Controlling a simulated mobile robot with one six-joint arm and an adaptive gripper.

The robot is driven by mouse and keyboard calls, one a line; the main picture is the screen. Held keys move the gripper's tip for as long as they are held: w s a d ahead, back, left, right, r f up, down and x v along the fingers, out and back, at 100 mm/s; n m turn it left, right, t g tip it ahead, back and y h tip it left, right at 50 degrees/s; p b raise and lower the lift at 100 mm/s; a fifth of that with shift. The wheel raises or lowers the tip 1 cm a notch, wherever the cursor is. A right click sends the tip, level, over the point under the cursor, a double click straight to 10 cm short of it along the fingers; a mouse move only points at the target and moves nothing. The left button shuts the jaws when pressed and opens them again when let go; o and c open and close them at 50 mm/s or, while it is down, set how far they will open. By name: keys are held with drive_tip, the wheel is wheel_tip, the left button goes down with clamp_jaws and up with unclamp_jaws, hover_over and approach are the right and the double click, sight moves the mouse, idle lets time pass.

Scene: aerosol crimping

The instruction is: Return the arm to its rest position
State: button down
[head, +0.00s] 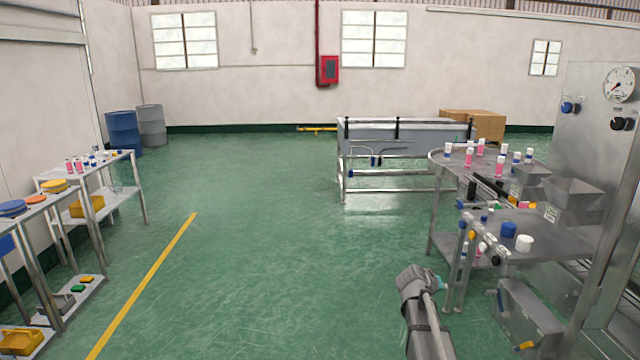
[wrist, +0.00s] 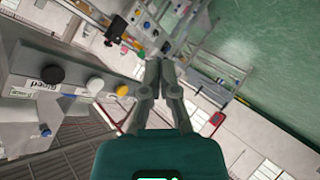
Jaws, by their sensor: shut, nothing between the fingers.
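My gripper (wrist: 158,68) shows in the wrist view with its two grey fingers brought together and nothing between them. It points out over the room, clear of any surface I can see. In the head view part of my grey arm rises at the bottom, right of the middle, beside the machine's table; the fingers cannot be made out there. In the wrist view a machine panel with black and yellow knobs (wrist: 95,86) lies to the left of the fingers, apart from them as far as I can tell.
A metal machine with a gauge (head: 619,84) and a table with a blue cap (head: 508,229) and a white cap (head: 524,243) stand at the right. Shelves (head: 130,160) line the left. The green floor (head: 260,260) between is clear.

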drive_tip(key=s+a+f+n+g+y, duration=0.1)
drive_tip(key=s+a+f+g+y, duration=0.2)
drive_tip(key=s+a, duration=0.7)
drive_tip(key=s+a+f+n+g+y, duration=0.1)
drive_tip(key=s+a+f+g+y, duration=0.3)
drive_tip(key=s+a, duration=0.5)
drive_tip(key=s+f+y, duration=0.2)
drive_tip(key=s, duration=0.5)
drive_tip(key=shift+s+a+y, duration=0.2)
drive_tip(key=shift+a+y, duration=0.1)
drive_tip(key=shift+a, duration=0.1)
drive_tip(key=shift+d, duration=0.1)
